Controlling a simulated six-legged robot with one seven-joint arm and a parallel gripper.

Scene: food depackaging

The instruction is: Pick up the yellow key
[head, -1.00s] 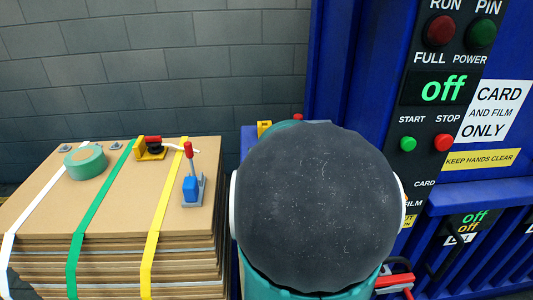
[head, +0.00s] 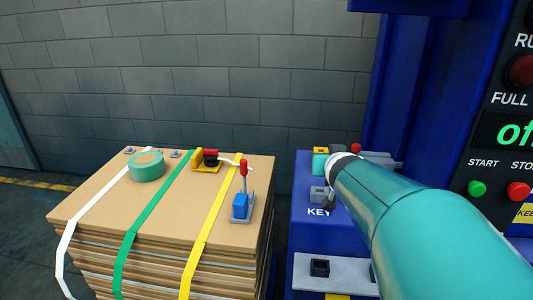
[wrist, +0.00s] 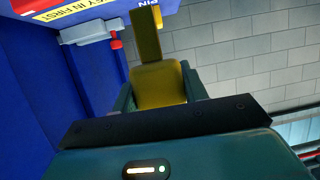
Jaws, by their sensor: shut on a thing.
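The yellow key (wrist: 159,88) is in the middle of the wrist view, with its wide part between the teal fingers of my gripper (wrist: 158,92). Its narrow shaft points away from the gripper. My gripper is shut on it. In the head view my arm reaches to a blue stand marked KEY (head: 305,235), and its end hides much of the stand's top. A small yellow patch shows there beside a teal part; I cannot tell whether it is the key.
A strapped cardboard stack (head: 150,222) stands left, with a green tape roll (head: 147,166) and a red-handled blue tool (head: 241,205) on top. A red-tipped grey part (wrist: 115,42) is near the key. The blue machine's panel (head: 500,130) reads off. A grey brick wall stands behind.

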